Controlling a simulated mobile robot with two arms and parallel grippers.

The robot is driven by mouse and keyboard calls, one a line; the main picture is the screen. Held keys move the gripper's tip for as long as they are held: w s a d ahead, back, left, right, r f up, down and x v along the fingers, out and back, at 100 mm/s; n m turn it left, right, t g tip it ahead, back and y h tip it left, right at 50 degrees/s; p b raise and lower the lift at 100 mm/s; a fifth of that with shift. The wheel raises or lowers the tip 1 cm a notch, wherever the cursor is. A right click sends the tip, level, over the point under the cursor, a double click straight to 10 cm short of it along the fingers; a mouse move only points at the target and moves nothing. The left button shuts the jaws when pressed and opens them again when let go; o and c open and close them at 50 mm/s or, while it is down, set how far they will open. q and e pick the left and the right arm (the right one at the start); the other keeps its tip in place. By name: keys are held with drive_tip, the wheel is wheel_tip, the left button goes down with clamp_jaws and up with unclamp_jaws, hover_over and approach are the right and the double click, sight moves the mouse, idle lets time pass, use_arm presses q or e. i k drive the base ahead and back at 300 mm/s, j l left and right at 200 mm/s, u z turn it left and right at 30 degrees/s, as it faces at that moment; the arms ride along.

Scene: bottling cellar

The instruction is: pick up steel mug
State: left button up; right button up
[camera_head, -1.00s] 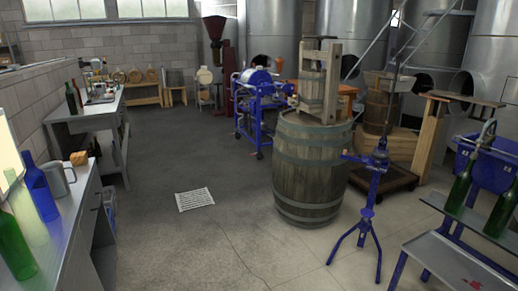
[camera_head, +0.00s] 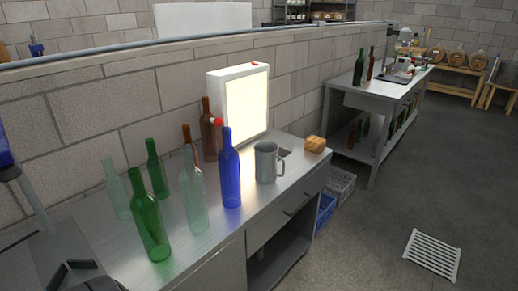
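The steel mug (camera_head: 266,163) stands upright on the metal workbench (camera_head: 180,232), with its handle to the right. It is just right of a blue bottle (camera_head: 230,172) and in front of a lit white light box (camera_head: 240,105).
Green, clear and brown bottles, including a green bottle (camera_head: 150,225), crowd the bench left of the mug. Unclear dark parts (camera_head: 78,266) lie at the bottom left. Crates (camera_head: 340,185) stand beyond the bench. The floor (camera_head: 385,235) at right is mostly open around a white grate (camera_head: 433,254).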

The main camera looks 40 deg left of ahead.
sight(267, 157)
drive_tip(key=i+u, duration=0.15)
drive_tip(key=i, duration=0.35)
drive_tip(key=i+l+u, duration=0.15)
drive_tip(key=i, duration=0.3)
drive_tip(key=i+l+u, duration=0.1)
drive_tip(key=i, duration=0.35)
drive_tip(key=i+l+u, duration=0.15)
drive_tip(key=i, duration=0.35)
